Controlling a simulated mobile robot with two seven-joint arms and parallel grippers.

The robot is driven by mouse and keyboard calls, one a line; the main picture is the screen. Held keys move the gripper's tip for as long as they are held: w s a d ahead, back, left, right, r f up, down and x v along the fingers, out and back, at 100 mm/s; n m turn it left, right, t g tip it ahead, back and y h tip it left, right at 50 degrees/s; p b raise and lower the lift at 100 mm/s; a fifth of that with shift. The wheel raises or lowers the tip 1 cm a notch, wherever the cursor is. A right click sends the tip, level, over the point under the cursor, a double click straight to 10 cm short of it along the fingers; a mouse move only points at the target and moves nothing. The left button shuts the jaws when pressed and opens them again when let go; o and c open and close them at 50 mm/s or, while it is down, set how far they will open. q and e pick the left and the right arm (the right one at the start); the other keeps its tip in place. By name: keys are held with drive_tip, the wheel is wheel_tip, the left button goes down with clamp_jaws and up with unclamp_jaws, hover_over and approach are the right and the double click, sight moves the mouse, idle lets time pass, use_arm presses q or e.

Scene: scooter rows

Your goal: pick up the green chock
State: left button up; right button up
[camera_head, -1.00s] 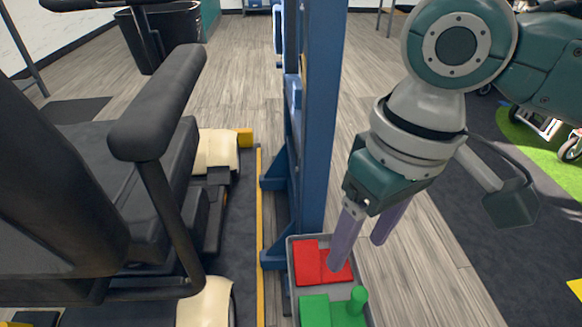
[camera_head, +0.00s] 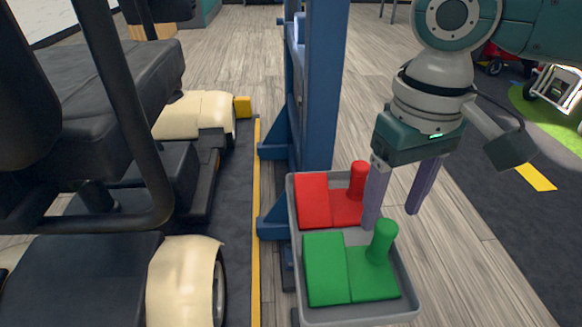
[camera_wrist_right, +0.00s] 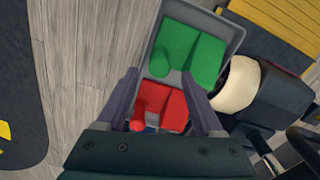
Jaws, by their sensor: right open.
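The green chock (camera_head: 345,268) lies in the near half of a grey tray (camera_head: 412,297), with its round upright handle at its right side. It also shows in the right wrist view (camera_wrist_right: 187,52), beyond the fingertips. A red chock (camera_head: 318,202) with a similar handle lies behind it in the same tray. My right gripper (camera_head: 398,222) is open and empty, its two purple fingers pointing down at the tray's right side, behind and beside the green handle. In the right wrist view its fingers (camera_wrist_right: 164,82) frame the red chock. My left gripper is not in view.
A blue post (camera_head: 325,95) stands right behind the tray. A black and cream scooter (camera_head: 185,285) fills the left side, beyond a yellow floor line (camera_head: 257,220). Open wooden floor (camera_head: 465,285) lies right of the tray.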

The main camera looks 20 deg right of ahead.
sight(387, 226)
wheel_tip(387, 226, down, 5)
drive_tip(key=b, duration=0.3)
drive_tip(key=shift+r+b, duration=0.1)
drive_tip(key=shift+b, duration=0.3)
drive_tip(key=shift+r, duration=0.1)
drive_tip(key=shift+c, duration=0.4)
drive_tip(key=c, duration=0.9)
clamp_jaws()
